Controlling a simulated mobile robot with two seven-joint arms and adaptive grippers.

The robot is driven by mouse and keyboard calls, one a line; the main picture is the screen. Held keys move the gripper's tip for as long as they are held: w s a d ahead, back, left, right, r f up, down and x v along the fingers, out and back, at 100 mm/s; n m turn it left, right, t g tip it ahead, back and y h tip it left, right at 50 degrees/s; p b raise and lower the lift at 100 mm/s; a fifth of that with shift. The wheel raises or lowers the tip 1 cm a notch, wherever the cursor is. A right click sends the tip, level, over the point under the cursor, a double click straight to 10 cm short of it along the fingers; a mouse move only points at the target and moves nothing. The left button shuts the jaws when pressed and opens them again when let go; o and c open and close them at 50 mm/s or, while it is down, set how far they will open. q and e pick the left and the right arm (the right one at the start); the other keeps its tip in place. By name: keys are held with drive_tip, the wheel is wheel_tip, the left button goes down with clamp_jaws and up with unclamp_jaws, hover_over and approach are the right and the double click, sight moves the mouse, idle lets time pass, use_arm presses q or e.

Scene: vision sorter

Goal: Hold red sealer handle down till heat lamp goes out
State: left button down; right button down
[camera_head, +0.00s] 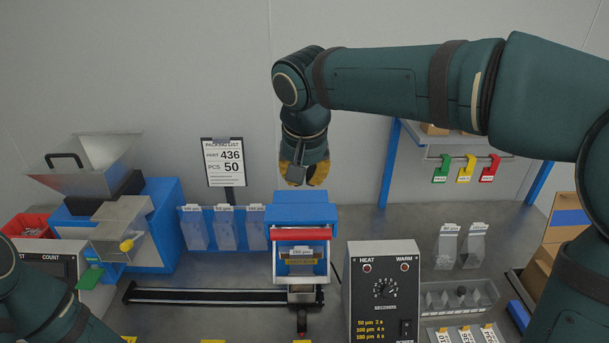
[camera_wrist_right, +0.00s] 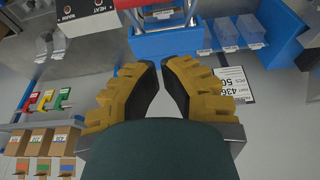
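The sealer (camera_head: 302,212) is a blue unit at the centre of the bench. Its red handle (camera_head: 298,234) runs across the front, above a clear bag (camera_head: 301,262) with a printed label. Part of the handle also shows at the top of the right wrist view (camera_wrist_right: 166,14). My right gripper (camera_head: 304,176) hangs over the back of the sealer, apart from the handle. My left gripper is out of view.
The control box (camera_head: 383,297) stands right of the sealer, with a warm lamp (camera_head: 404,267) and dial. A blue hopper machine (camera_head: 155,225) stands left. Clear bags (camera_head: 225,228) hang behind. A black rail (camera_head: 210,297) runs along the front.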

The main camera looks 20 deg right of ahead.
wheel_tip(320, 180, down, 10)
drive_tip(key=b, duration=0.1)
idle(0.6)
